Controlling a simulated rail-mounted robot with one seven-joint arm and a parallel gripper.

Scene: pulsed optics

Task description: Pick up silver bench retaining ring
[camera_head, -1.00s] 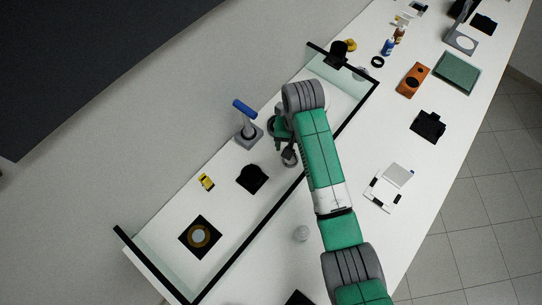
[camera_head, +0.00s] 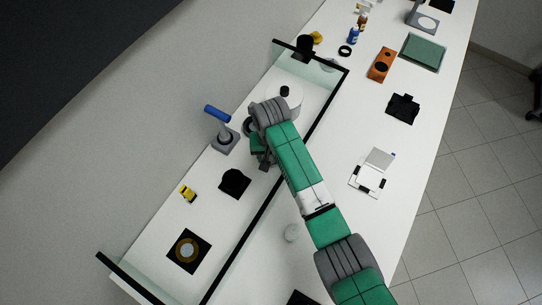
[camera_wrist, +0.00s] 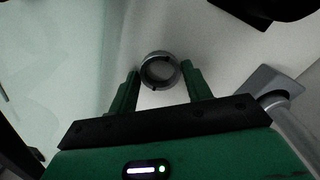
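The silver retaining ring (camera_wrist: 160,71) is a small grey metal ring. In the wrist view it shows between and slightly beyond the tips of my gripper (camera_wrist: 161,76). The two green fingers stand apart, one on each side of the ring; I cannot tell whether they touch it. In the head view my gripper (camera_head: 262,152) is over the bench between the blue-handled stand and the long black edge. The ring is hard to make out there, small and partly hidden by my gripper.
A grey stand with a blue handle (camera_head: 218,114) is close to my gripper. A black mount (camera_head: 235,183), a yellow item (camera_head: 188,193) and a black square plate with a ring (camera_head: 206,248) lie to the lower left. A glass guard with a black edge (camera_head: 245,227) runs alongside.

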